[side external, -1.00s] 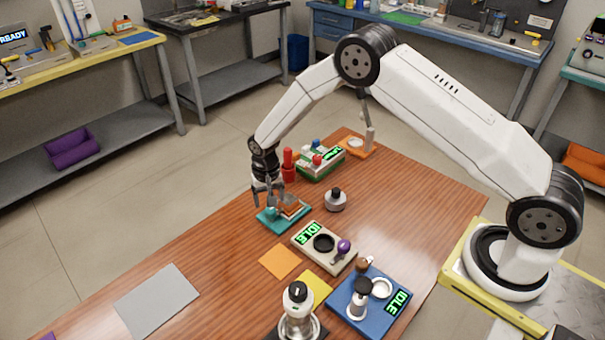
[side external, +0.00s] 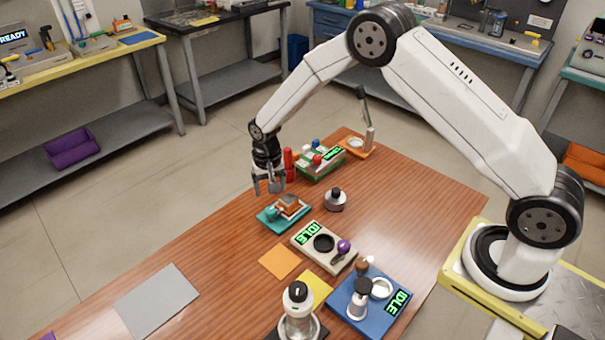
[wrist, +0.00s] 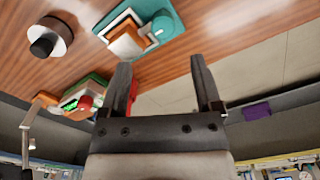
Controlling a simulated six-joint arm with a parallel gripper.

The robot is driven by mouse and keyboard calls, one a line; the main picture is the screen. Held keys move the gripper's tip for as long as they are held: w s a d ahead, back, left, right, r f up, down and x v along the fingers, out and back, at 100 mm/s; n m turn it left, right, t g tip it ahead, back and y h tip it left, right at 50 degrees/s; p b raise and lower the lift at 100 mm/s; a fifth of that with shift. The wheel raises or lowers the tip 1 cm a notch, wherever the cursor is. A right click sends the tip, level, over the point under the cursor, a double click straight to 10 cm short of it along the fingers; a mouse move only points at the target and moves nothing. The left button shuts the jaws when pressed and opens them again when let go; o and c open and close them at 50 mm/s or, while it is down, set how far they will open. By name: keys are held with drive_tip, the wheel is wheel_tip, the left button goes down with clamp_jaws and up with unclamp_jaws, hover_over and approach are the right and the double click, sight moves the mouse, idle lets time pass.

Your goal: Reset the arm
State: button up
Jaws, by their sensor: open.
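My gripper (side external: 269,185) is open and empty. It hangs in the air above and slightly left of the teal tray (side external: 268,222), clear of it. In the wrist view its two fingers (wrist: 165,85) stand apart with nothing between them. The teal tray holds a brown-orange block (side external: 289,205) and a teal round piece (side external: 271,213); it also shows at the top of the wrist view (wrist: 165,45).
A grey knob-topped weight (side external: 335,200) stands right of the tray. A beige IDLE device (side external: 315,255), a blue IDLE device (side external: 392,313) and a silver-white canister (side external: 298,310) stand in front. A grey mat (side external: 156,300) lies left.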

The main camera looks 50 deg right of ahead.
drive_tip(key=s+d+r+n+t, duration=0.1)
drive_tip(key=s+d+r+n, duration=0.1)
drive_tip(key=s+r, duration=0.5)
drive_tip(key=s+d+r+n+t, duration=0.1)
drive_tip(key=s+r, duration=0.6)
drive_tip(key=s, duration=0.9)
drive_tip(key=shift+s+d+n+t, duration=0.25)
drive_tip(key=shift+d+n, duration=0.4)
drive_tip(key=shift+n, duration=0.55)
